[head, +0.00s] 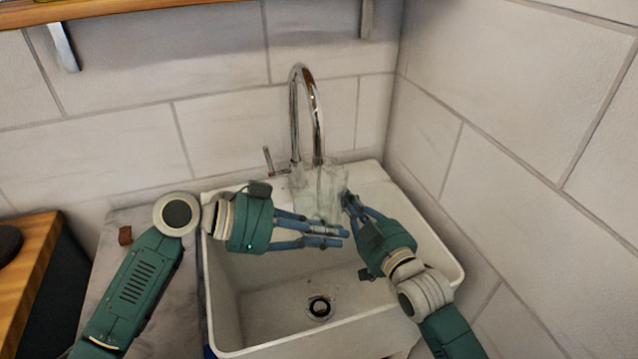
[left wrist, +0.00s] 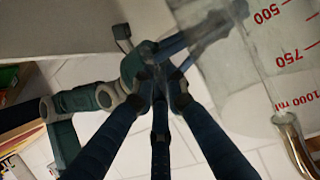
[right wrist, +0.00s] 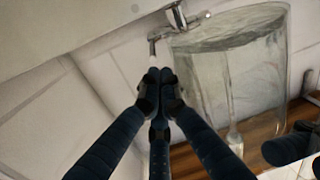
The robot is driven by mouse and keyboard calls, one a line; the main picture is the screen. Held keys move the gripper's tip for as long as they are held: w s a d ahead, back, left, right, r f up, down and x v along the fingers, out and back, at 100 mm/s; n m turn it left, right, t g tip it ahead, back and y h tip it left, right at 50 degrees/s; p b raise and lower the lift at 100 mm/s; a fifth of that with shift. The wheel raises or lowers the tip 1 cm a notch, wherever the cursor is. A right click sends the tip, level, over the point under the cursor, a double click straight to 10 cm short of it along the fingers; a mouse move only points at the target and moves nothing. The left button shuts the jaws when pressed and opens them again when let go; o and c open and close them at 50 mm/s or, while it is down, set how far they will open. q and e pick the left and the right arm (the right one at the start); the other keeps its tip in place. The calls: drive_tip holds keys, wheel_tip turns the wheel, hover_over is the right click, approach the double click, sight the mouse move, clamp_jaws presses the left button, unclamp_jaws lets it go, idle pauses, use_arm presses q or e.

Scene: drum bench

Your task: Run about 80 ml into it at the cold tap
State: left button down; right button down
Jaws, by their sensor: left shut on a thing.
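A clear measuring jug (head: 322,190) is below the spout of the chrome tap (head: 306,100), over the back of the sink. Red marks for 500, 750 and 1000 ml show on the jug in the left wrist view (left wrist: 262,85). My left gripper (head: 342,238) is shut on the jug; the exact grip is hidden. A pale vertical streak, seemingly running water, lines up with the spout (left wrist: 287,125). The water level is unclear. My right gripper (head: 347,196) has its fingertips together beside the jug, close to a tap lever (right wrist: 153,46).
The white sink (head: 233,325) has a drain (head: 320,307) and a clear basin floor. A red-marked lever (head: 269,160) stands left of the spout. A tiled wall is close on the right; a wooden shelf (head: 110,10) hangs above.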

use_arm(q)
drive_tip(key=shift+r, duration=0.1)
use_arm(e)
drive_tip(key=shift+a, duration=0.1)
use_arm(q)
drive_tip(key=s+a, duration=0.5)
drive_tip(key=s, duration=0.3)
drive_tip(key=shift+s, duration=0.2)
use_arm(e)
drive_tip(key=w+a+f+n+h, duration=0.1)
drive_tip(key=w+n, duration=0.2)
drive_tip(key=n, duration=1.2)
drive_tip(key=w+a+f+n+h, duration=0.1)
drive_tip(key=w+n, duration=0.3)
drive_tip(key=n, duration=1.1)
drive_tip(key=shift+w+a+f+n+t+h, duration=0.15)
drive_tip(key=shift+w+f+n+t+h, duration=0.2)
drive_tip(key=shift+f, duration=0.4)
